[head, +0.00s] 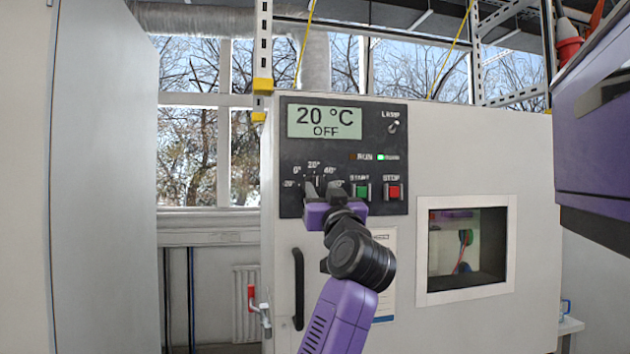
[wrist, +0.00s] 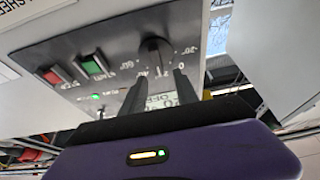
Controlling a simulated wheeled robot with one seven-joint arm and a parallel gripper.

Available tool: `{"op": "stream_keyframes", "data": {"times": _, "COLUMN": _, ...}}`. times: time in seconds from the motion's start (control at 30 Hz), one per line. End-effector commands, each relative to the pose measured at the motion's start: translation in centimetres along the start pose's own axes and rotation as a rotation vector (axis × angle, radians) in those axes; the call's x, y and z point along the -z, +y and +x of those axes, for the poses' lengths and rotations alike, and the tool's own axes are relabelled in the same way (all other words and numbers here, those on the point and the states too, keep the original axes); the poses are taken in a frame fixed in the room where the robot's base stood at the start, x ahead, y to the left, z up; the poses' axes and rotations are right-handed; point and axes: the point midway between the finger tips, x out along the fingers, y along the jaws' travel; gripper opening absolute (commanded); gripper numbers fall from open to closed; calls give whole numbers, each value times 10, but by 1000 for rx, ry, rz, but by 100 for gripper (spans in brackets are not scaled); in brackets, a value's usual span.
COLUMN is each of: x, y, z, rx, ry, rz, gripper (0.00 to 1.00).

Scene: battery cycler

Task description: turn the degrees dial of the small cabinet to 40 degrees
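The small cabinet (head: 400,270) is pale, with a dark control panel (head: 345,150) on its upper left. Its display (head: 325,122) reads 20 °C and OFF. The degrees dial (wrist: 155,53) is a dark round knob, best seen in the wrist view; in the head view my gripper largely hides it, with scale marks around it, including 0°, 20° and 40°. My gripper (head: 323,187) is in front of the dial. In the wrist view its two fingers (wrist: 159,82) are apart with nothing between their tips, and the knob lies just beyond them. Contact cannot be told.
A green START button (head: 362,191) and a red STOP button (head: 394,191) sit right of the dial. A lamp switch (head: 393,127) is above them. A black door handle (head: 298,288) and a window (head: 466,249) are lower on the cabinet. A purple-fronted unit (head: 600,130) overhangs at right.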

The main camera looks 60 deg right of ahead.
Motion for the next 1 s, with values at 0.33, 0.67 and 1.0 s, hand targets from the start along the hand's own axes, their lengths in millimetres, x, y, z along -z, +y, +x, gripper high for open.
{"op": "stream_keyframes", "data": {"times": 0.33, "x": 2, "y": 0, "z": 41, "rx": -1, "ry": 2, "rz": 2, "gripper": 36}}
{"op": "stream_keyframes", "data": {"times": 0.67, "x": 0, "y": 0, "z": 44, "rx": -1, "ry": 2, "rz": 1, "gripper": 34}}
{"op": "stream_keyframes", "data": {"times": 1.0, "x": 0, "y": 0, "z": 44, "rx": -1, "ry": 2, "rz": 2, "gripper": 0}}
